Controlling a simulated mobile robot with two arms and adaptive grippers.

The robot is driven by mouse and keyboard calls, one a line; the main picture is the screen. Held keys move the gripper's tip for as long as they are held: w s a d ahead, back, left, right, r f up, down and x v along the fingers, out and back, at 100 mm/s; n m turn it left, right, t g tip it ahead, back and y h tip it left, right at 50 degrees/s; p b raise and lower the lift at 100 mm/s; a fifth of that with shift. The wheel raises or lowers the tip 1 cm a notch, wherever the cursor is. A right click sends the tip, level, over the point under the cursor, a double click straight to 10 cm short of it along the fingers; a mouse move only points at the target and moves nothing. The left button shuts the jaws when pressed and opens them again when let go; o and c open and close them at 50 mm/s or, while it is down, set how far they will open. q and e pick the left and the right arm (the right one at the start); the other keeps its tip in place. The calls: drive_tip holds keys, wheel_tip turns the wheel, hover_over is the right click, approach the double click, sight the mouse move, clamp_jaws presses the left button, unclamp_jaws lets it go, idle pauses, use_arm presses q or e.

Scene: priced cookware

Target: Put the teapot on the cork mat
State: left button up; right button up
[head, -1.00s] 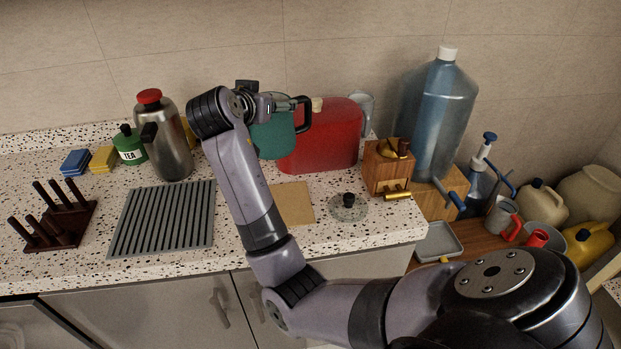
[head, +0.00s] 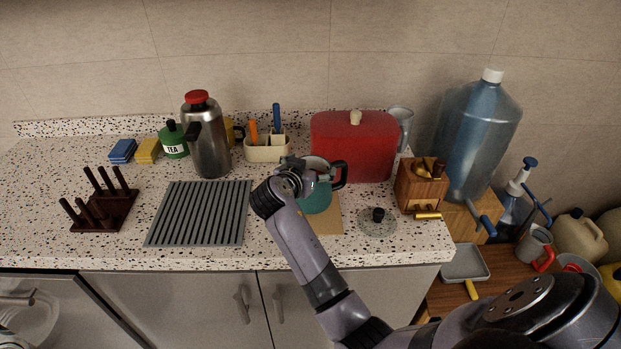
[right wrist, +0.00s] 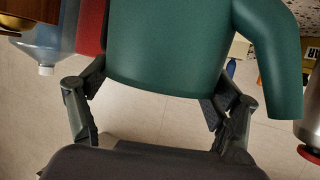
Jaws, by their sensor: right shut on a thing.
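The teal teapot (head: 317,198) with a black handle is in the head view over the cork mat (head: 330,224), in front of the red bread box. My right gripper (head: 294,166) is shut on the teapot at its upper left side. The mat's front and right parts show; the rest is hidden by the teapot and my arm. I cannot tell whether the teapot's base touches the mat. In the right wrist view the teapot (right wrist: 170,50) fills the top between the two fingers, with its spout to the right. My left gripper is not in view.
A lid with a black knob (head: 377,219) lies right of the mat. The red bread box (head: 353,150) stands close behind. A wooden grinder (head: 420,190) is to the right, and a grey ribbed drain mat (head: 200,213) to the left.

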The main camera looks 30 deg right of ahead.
wheel_tip(320, 180, down, 4)
drive_tip(key=shift+r+p, duration=0.25)
drive_tip(key=shift+p, duration=0.15)
drive_tip(key=shift+f, duration=0.35)
drive_tip(key=o, duration=1.9)
drive_tip(key=shift+s+f, duration=0.1)
drive_tip(key=shift+f, duration=0.05)
